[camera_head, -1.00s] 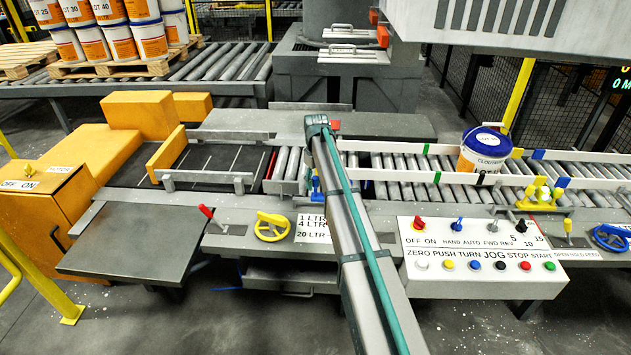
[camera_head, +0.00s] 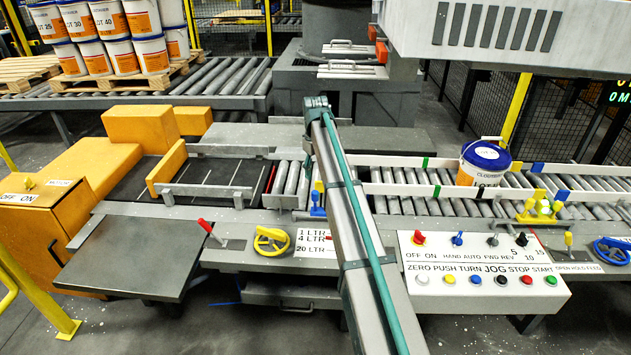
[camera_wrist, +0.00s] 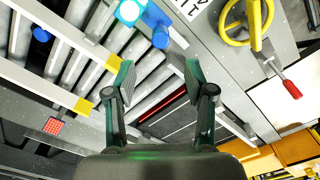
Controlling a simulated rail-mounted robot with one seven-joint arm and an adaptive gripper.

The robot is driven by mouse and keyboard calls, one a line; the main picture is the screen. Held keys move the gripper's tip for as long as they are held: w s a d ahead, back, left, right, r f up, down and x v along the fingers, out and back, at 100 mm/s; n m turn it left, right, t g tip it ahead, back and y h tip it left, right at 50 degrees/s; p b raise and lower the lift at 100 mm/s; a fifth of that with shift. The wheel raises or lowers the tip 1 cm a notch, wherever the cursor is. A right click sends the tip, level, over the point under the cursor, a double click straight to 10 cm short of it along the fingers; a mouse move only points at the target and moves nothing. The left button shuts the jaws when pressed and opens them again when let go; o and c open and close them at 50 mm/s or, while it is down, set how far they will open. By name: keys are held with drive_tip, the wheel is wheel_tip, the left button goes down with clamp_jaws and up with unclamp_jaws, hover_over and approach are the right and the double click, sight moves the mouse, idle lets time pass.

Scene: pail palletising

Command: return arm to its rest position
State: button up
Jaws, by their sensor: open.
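My gripper (camera_wrist: 158,85) is open and empty in the wrist view, its two fingers apart above the roller conveyor (camera_wrist: 65,65). In the head view my arm reaches from the bottom middle toward the conveyor, and the fingers are hidden behind it. A white pail (camera_head: 478,165) with a blue lid stands upright on the rollers right of my arm, between the white guide rails. It is well apart from my arm.
A control panel (camera_head: 485,270) with knobs and buttons lies right of my arm. A yellow handwheel (camera_head: 271,241) and a red-handled lever (camera_head: 207,228) stand left of it. Several pails (camera_head: 125,55) stand on a pallet (camera_head: 140,80) at the back left. A grey side table (camera_head: 135,258) is bare.

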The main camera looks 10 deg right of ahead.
drive_tip(key=shift+r, duration=0.65)
